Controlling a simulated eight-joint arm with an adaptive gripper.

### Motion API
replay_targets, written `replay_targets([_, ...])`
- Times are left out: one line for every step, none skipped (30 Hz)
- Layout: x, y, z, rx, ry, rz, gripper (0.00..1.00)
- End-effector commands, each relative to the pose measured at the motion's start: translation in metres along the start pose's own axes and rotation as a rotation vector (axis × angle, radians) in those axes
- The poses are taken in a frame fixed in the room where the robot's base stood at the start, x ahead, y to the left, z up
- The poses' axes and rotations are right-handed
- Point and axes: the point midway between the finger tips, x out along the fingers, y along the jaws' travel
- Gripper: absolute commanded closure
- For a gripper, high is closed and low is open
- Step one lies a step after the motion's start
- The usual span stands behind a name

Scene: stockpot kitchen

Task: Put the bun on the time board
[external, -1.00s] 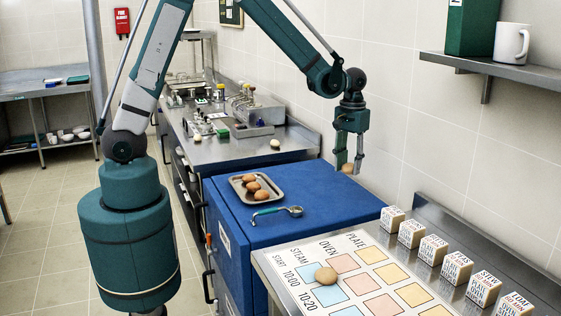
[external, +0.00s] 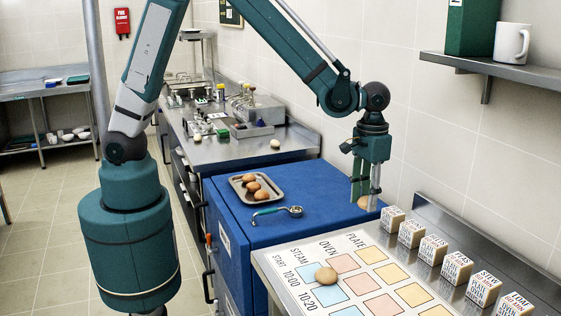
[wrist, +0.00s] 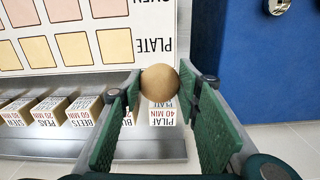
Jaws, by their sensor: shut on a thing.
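My gripper (external: 366,196) is shut on a tan round bun (external: 366,203), held at its fingertips. In the wrist view the bun (wrist: 160,82) sits between the ends of the green fingers (wrist: 162,88). The bun is above the right part of the blue cabinet, near the far end of the time board. The time board (external: 292,262) is a white sheet with blue, pink and yellow squares under STEAM, OVEN and PLATE. Another tan bun (external: 326,275) rests on it among the blue and pink squares. In the wrist view, part of the board (wrist: 108,50) shows at upper left.
Several labelled blocks (external: 432,250) line the board's right side. A tray (external: 237,183) with several brown eggs or buns and a green-handled scoop (external: 278,211) lie on the blue cabinet (external: 318,187). A shelf (external: 500,68) with a white mug (external: 511,43) is on the right wall.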

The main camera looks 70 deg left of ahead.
Motion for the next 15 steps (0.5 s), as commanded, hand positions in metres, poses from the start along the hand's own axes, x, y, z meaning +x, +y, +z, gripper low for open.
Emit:
replay_targets([0.0, 0.013, 0.007, 0.024, 0.0, 0.0, 0.78])
replay_targets([0.0, 0.02, 0.011, 0.037, 0.0, 0.0, 0.78])
replay_targets([0.0, 0.028, 0.015, 0.054, 0.0, 0.0, 0.78])
replay_targets([0.0, 0.035, 0.019, 0.067, 0.0, 0.0, 0.78])
replay_targets([0.0, 0.041, 0.023, 0.079, 0.0, 0.0, 0.78])
replay_targets([0.0, 0.049, 0.028, 0.095, 0.0, 0.0, 0.78])
replay_targets([0.0, 0.054, 0.031, 0.107, 0.0, 0.0, 0.78])
replay_targets([0.0, 0.06, 0.035, 0.118, 0.0, 0.0, 0.78])
replay_targets([0.0, 0.066, 0.039, 0.131, -0.001, 0.0, 0.78])
replay_targets([0.0, 0.071, 0.042, 0.141, -0.001, 0.0, 0.78])
replay_targets([0.0, 0.075, 0.045, 0.15, -0.001, 0.0, 0.78])
replay_targets([0.0, 0.08, 0.048, 0.16, -0.001, 0.0, 0.78])
replay_targets([0.0, 0.083, 0.051, 0.166, -0.001, 0.0, 0.78])
replay_targets([0.0, 0.086, 0.053, 0.173, -0.001, 0.0, 0.78])
replay_targets([0.0, 0.089, 0.055, 0.18, -0.001, 0.001, 0.78])
